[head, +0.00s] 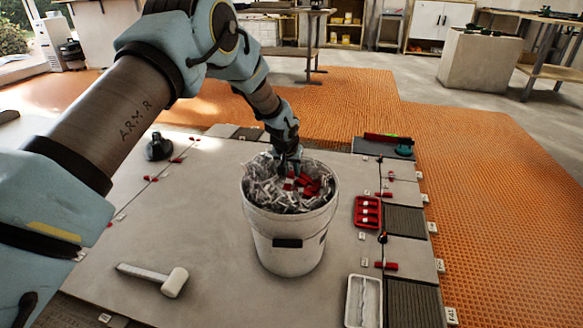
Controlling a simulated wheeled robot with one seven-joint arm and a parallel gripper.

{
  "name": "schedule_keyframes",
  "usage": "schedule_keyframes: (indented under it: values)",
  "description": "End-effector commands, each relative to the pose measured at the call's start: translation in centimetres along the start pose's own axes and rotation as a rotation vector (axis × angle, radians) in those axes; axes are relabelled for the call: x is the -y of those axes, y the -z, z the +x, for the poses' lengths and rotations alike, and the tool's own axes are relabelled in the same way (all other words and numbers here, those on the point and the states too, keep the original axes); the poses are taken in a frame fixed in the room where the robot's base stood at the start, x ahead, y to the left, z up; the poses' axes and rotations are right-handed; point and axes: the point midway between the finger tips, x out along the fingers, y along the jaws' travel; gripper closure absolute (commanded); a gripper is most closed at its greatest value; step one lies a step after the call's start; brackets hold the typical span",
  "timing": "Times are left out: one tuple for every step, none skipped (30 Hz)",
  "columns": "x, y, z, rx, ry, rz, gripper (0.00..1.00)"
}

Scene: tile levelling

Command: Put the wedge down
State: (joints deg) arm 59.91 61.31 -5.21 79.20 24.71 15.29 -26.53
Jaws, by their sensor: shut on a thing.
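My gripper (289,166) points down into the mouth of a white bucket (285,245) on the grey tiles. The bucket is full of clear and whitish clips (272,190) with a few red wedges (312,186) among them. My gripper is shut on a wedge, just above or touching the heap; the fingertips are small and partly lost in the clutter, so the held wedge cannot be told clearly from the loose red pieces.
A red compartment tray (367,212) and a white tray (363,302) lie right of the bucket. A white-headed mallet (155,279) lies front left, a dark suction cup (158,147) back left. Red wedges (385,265) line the right tile joint.

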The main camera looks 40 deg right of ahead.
Motion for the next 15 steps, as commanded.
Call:
schedule_keyframes:
  values:
    - [0.0, -0.32, 0.69, 0.0, 0.0, 0.0, 1.0]
    - [0.0, -0.39, 0.85, 0.0, 0.0, 0.0, 1.0]
    - [0.0, -0.47, 1.03, 0.0, 0.0, 0.0, 1.0]
    - [0.0, -0.51, 1.12, -0.001, 0.0, -0.001, 1.0]
    - [-0.01, -0.54, 1.2, -0.001, 0.0, -0.001, 1.0]
    - [-0.01, -0.57, 1.25, -0.001, 0.0, -0.001, 1.0]
    - [-0.01, -0.58, 1.28, -0.001, 0.0, -0.001, 1.0]
    - [-0.01, -0.58, 1.28, -0.001, 0.0, -0.001, 1.0]
    - [-0.01, -0.57, 1.27, -0.001, 0.0, -0.001, 1.0]
    - [-0.01, -0.56, 1.26, -0.001, 0.0, -0.001, 1.0]
    - [-0.01, -0.56, 1.24, -0.001, 0.0, -0.001, 1.0]
    - [-0.01, -0.56, 1.24, -0.001, 0.0, -0.001, 1.0]
    - [-0.01, -0.56, 1.24, -0.001, 0.0, -0.001, 1.0]
    - [-0.01, -0.56, 1.24, -0.001, 0.0, -0.001, 1.0]
    - [-0.01, -0.57, 1.24, -0.001, 0.0, -0.001, 0.71]
